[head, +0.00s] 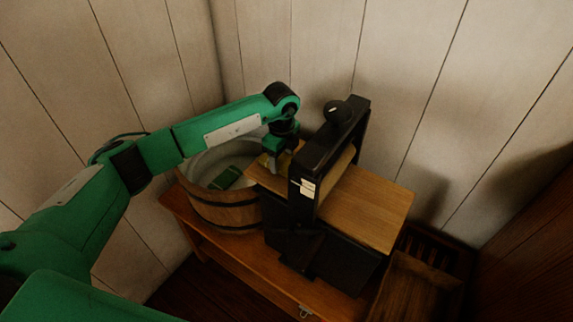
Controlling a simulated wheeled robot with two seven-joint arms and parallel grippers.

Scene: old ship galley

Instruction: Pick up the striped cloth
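A dark green item with a paler edge (226,178) lies inside the round wooden tub (228,214). It may be the striped cloth, but it is too small and dark to make out stripes. My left gripper (277,165) points down at the tub's right rim, beside the near left edge of the wooden board. A small yellowish patch shows beside its fingers, and I cannot tell what it is. The fingers are small and shaded, so their opening is unclear. My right gripper is out of view.
A black-framed press with a knob (337,113) stands right of my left gripper, over a wooden board (368,209). Tub and press stand on a wooden bench (236,262). A brown wooden tray (421,287) is at the lower right. Plank walls close in behind.

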